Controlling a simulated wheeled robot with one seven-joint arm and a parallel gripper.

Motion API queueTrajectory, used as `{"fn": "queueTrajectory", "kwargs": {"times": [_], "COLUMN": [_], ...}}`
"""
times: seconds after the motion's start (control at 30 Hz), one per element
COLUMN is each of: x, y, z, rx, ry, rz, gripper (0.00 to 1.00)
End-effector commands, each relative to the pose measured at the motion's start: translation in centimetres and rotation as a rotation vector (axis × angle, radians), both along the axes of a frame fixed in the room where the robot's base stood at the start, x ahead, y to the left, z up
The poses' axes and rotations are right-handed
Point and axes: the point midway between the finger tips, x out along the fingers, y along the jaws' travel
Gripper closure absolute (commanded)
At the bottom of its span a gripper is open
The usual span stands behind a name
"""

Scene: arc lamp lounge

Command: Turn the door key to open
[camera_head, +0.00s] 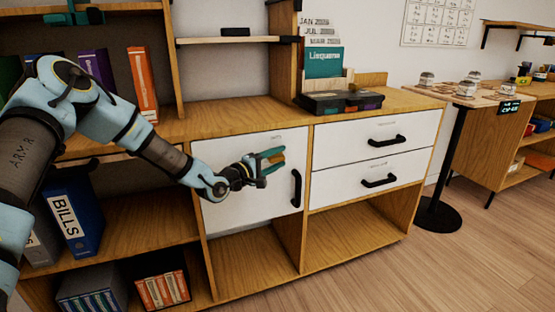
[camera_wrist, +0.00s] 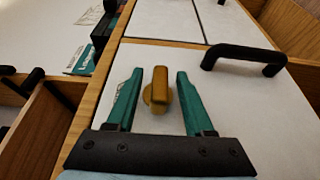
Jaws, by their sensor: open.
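The door key (camera_wrist: 158,88) is a brass-coloured piece on a round base, set in the white cabinet door (camera_wrist: 225,110). In the head view the white door (camera_head: 228,160) is shut, with a black handle (camera_head: 296,188) at its right side; my gripper hides the key there. My gripper (camera_wrist: 158,75) is open, its two green fingers on either side of the key with a gap on each side. The gripper also shows in front of the door in the head view (camera_head: 276,161). I cannot tell whether the fingers reach the key's depth.
Two white drawers (camera_head: 375,155) with black handles are right of the door. A dark organizer box (camera_head: 340,103) stands on the cabinet top. Binders (camera_head: 72,220) fill the shelves at left. A black post (camera_head: 440,190) stands at right. The floor in front is clear.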

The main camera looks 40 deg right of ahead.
Motion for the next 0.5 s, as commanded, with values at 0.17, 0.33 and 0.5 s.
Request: {"fn": "queueTrajectory", "kwargs": {"times": [0.17, 0.33, 0.5], "x": [0.00, 0.01, 0.01], "y": [0.01, 0.02, 0.03], "z": [0.00, 0.01, 0.01], "rx": [0.000, 0.000, 0.000], "ry": [0.000, 0.000, 0.000], "rz": [0.000, 0.000, 0.000], "gripper": [0.47, 0.67, 0.86]}}
